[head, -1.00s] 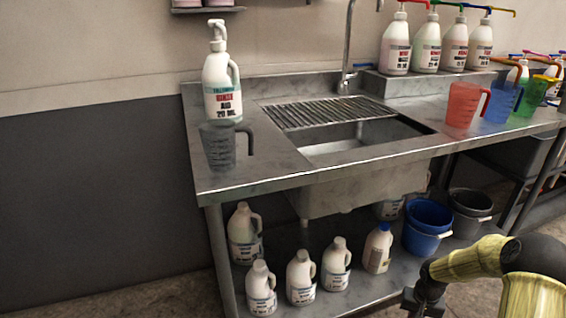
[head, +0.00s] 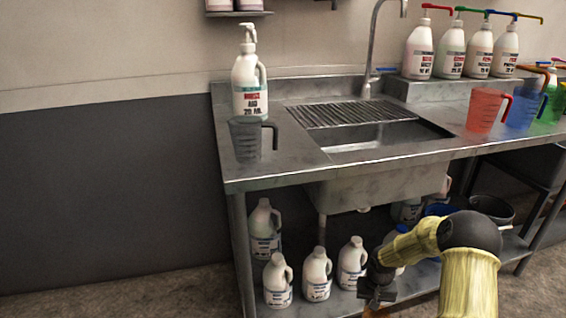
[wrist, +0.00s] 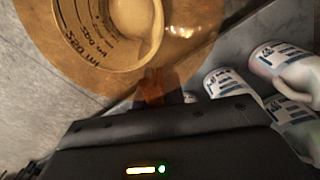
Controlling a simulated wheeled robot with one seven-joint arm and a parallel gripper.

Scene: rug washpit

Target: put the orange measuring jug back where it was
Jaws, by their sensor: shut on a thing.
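The orange measuring jug (wrist: 45,35) fills the upper left of the wrist view, with its round mouth, cream inside and printed volume marks showing. My gripper (wrist: 154,88) is shut on the jug's orange handle at the jug's near side. In the head view my gripper (head: 377,290) is low, in front of the bench's lower shelf. Only a small orange patch of the jug (head: 388,309) shows there, at the bottom edge; the rest is out of frame or hidden.
The steel bench (head: 290,165) holds a sink (head: 375,138), a grey jug (head: 246,142), a red jug (head: 486,110) and a blue jug (head: 522,108). Several pump bottles stand at the back. White bottles (head: 318,275) crowd the lower shelf. Bare counter lies right of the grey jug.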

